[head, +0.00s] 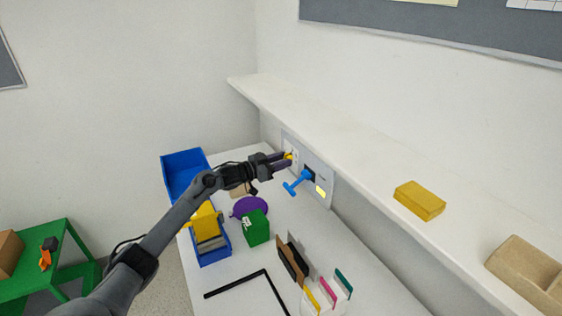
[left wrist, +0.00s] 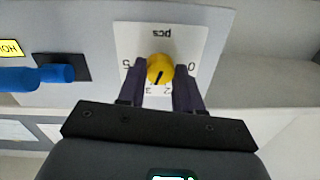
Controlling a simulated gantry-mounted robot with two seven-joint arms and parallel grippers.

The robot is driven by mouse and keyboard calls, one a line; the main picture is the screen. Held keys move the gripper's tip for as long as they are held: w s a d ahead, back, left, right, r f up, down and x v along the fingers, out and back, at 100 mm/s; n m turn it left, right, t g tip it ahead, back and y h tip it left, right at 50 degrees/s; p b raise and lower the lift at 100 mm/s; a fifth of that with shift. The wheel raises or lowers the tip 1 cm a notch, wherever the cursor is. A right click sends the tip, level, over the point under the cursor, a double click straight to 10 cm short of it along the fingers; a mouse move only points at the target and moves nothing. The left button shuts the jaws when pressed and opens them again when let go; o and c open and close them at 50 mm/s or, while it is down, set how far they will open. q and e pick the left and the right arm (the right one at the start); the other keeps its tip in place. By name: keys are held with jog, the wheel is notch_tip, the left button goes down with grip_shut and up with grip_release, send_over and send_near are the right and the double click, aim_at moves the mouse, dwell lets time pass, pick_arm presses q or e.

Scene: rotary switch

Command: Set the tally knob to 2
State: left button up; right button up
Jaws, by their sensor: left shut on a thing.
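The tally knob (left wrist: 160,66) is a round yellow knob on a white dial plate (left wrist: 187,42) marked "pcs", which appears upside down in the left wrist view. The numbers 5, 3, 2 and 0 show around it. Its dark pointer line slants toward the lower side, nearer the 3 than the 2; the exact setting is hard to tell. My left gripper (left wrist: 160,78) is shut on the knob, one dark purple finger on each side. In the head view my left gripper (head: 289,159) reaches the wall panel (head: 325,202) and mostly hides the knob. My right gripper is not in view.
A blue T-shaped handle (head: 296,184) sticks out beside the dial, near a yellow label (head: 321,190). A white shelf (head: 330,137) runs above the panel. Below are a green box (head: 256,229), a purple object (head: 250,206) and blue bins (head: 183,172).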

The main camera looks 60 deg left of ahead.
pick_arm(q)
jog(key=shift+r+p, duration=0.15)
jog(key=shift+p, duration=0.35)
jog(key=n+p, duration=0.4)
jog(key=p, duration=0.3)
jog(key=shift+r+n+p, duration=0.15)
jog(key=shift+n+p, duration=0.15)
jog(key=shift+n, duration=0.1)
jog(key=shift+n+p, duration=0.8)
jog(key=shift+p, duration=0.1)
jog(key=shift+f+n+p, duration=0.25)
jog(key=shift+n+p, duration=0.05)
jog(key=o, duration=1)
jog(key=shift+o, duration=0.2)
